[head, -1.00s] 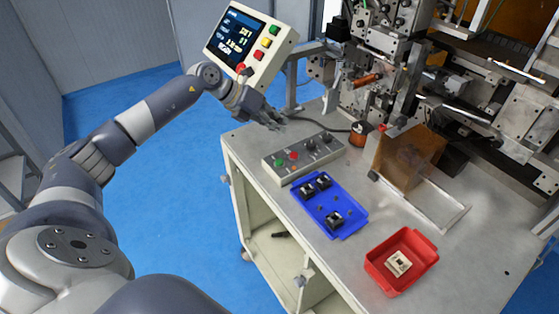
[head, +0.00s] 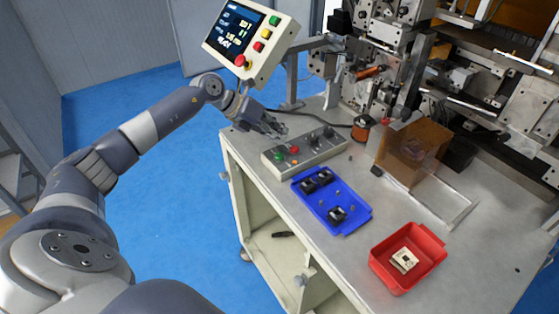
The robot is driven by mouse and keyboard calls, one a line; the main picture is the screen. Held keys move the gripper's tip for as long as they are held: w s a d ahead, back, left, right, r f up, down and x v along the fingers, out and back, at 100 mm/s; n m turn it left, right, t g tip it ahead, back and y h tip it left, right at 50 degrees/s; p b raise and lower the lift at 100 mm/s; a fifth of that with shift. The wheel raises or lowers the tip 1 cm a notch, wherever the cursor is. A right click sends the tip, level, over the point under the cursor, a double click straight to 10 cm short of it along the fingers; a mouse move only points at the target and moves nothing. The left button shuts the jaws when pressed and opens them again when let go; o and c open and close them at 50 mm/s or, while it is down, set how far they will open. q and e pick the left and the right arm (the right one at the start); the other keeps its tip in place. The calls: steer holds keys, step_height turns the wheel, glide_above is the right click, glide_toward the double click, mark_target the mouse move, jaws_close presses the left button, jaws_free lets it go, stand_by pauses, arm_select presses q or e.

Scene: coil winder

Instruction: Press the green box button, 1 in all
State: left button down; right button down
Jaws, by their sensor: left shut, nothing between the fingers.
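The grey control box (head: 321,153) lies on the table near its back left edge. Its green button (head: 279,157) is at the left end, beside a red button (head: 295,149) and several dark knobs. My left gripper (head: 281,131) is shut and empty. Its fingertips are just behind and above the box's left end, close to the green button; I cannot tell the exact height gap. My right gripper is not in view.
A tilted panel (head: 284,50) with a screen and coloured buttons hangs above my left wrist. A blue tray (head: 349,216) with dark parts and a red bin (head: 433,237) stand in front. The winding machine (head: 393,62) fills the back right.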

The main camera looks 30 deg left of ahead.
mark_target(278, 153)
arm_select(q)
step_height(278, 153, down, 3)
steer(key=shift+r+b, duration=0.1)
steer(key=shift+b, duration=0.55)
stand_by(0.8)
steer(key=shift+f+b, duration=0.3)
steer(key=shift+f, duration=0.15)
